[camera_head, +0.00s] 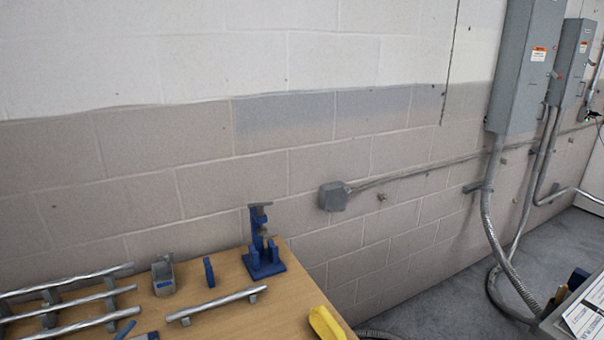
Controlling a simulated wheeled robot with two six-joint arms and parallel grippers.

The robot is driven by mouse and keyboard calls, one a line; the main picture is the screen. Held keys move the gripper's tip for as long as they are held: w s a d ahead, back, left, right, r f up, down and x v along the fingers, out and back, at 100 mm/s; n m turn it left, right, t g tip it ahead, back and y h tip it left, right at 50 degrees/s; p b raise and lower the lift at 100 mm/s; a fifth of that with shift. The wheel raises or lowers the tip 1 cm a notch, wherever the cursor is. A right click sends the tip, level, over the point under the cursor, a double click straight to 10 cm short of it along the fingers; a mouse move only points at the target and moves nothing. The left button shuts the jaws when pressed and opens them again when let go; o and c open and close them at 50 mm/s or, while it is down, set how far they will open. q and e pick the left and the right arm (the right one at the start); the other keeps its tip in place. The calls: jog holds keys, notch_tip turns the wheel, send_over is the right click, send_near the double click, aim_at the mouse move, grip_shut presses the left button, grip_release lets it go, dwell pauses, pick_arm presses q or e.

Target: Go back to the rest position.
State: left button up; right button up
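Neither of my grippers shows in the head view, and no arm link can be made out for certain. A wooden table (228,318) fills the lower left. On it stands a blue stand (263,248) with a grey top at the back right corner. A metal bar with small feet (216,305) lies in front of it. A yellow object (326,323) is cut off at the bottom edge.
Several metal rails (75,305), a small grey box (163,275) and a blue piece (209,271) are on the table. Grey electrical cabinets (526,65) with conduits (488,225) are on the wall at right. Grey floor (430,300) shows clear between table and conduits.

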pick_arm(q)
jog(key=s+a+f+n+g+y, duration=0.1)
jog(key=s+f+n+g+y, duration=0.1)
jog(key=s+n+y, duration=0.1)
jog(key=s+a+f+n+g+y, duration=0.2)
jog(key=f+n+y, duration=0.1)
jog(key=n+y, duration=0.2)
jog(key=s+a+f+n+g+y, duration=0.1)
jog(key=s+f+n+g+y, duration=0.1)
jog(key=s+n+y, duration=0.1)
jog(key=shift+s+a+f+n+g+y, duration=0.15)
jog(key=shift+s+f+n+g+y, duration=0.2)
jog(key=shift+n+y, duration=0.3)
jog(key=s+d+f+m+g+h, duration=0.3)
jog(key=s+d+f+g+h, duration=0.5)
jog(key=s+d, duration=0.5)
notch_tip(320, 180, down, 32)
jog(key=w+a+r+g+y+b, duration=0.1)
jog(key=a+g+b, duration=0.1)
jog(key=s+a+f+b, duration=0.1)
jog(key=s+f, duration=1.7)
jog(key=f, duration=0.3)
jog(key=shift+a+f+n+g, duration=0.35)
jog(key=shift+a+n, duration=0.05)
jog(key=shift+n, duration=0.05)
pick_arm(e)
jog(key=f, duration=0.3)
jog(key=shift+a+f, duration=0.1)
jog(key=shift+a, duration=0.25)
